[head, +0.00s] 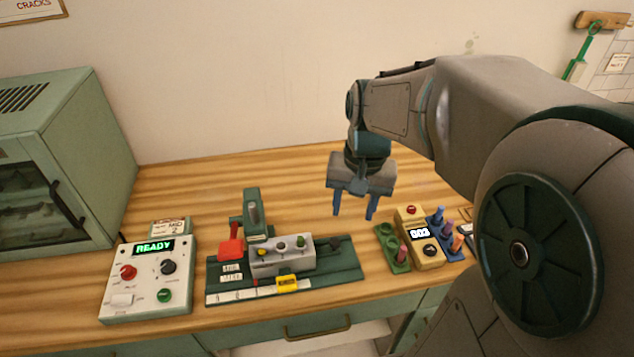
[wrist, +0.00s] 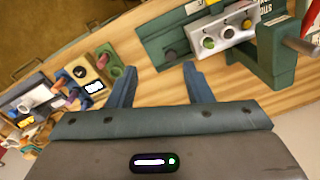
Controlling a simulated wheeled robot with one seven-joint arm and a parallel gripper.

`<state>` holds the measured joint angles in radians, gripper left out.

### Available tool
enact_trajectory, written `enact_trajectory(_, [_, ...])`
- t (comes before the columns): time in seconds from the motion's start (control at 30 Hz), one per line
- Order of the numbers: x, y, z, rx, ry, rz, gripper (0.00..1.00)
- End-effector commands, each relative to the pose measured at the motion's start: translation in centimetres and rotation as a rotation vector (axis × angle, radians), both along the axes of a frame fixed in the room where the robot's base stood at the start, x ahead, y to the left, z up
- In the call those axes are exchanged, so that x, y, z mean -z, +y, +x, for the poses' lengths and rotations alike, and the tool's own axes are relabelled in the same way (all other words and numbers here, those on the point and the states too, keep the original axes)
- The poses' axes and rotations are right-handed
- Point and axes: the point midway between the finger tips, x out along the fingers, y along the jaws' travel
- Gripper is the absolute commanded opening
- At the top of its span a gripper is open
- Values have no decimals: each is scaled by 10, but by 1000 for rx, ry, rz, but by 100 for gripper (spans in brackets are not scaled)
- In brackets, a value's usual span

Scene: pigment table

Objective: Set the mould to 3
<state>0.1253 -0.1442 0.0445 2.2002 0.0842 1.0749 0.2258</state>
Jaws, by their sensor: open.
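The mould looks to be the grey block (head: 283,258) on the green press base (head: 345,270). Its top has several round spots, one yellow, one green and one dark. In the wrist view the block (wrist: 226,32) is at the upper right. A yellow tag (head: 288,283) sits at the base's front, over a white numbered strip (head: 240,295); its digits are too small to read. My gripper (head: 354,213) is open and empty, in the air behind and right of the press, apart from it. Its two fingers also show in the wrist view (wrist: 158,72).
A control box (head: 148,280) reading READY stands at the left beside a green cabinet (head: 60,170). The press has an upright post (head: 252,210) and a red part (head: 231,250). A yellow counter box (head: 418,238) and racks of coloured pegs (head: 440,228) stand at right. Bare wood lies behind the press.

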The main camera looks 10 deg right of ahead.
Motion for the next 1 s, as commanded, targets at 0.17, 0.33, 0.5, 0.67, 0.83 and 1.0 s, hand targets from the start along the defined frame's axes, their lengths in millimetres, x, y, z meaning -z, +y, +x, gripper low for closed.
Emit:
enact_trajectory(0.17, [8, -9, 46, 167, 146, 60, 46])
enact_trajectory(0.33, [24, -20, 79, 303, 264, 109, 46])
enact_trajectory(0.5, [37, -27, 98, 389, 339, 141, 46])
enact_trajectory(0.67, [44, -29, 104, 419, 366, 151, 46])
enact_trajectory(0.83, [61, -23, 98, 421, 371, 152, 46])
enact_trajectory(1.0, [92, -14, 88, 420, 372, 152, 46])
